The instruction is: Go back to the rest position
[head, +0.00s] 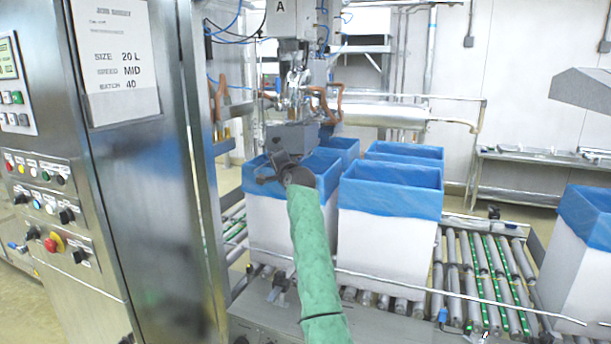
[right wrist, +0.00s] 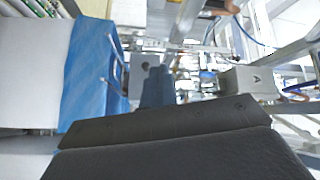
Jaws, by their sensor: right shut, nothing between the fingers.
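My right arm in its green sleeve reaches up from the bottom of the head view. Its dark gripper (head: 276,170) is over the near left white box (head: 268,224), at the height of that box's blue liner rim (head: 250,181). The gripper looks empty and its fingers are together. In the right wrist view the dark shut fingers (right wrist: 165,122) fill the lower part, with blue liner (right wrist: 88,75) to their left. I cannot tell whether the gripper touches the liner. My left gripper is not in view.
A second lined box (head: 388,240) stands to the right, with more lined boxes behind. Another box (head: 580,245) is at the far right. The roller conveyor (head: 485,265) runs beneath. A control cabinet (head: 130,170) stands left; machine head (head: 292,135) hangs just above the gripper.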

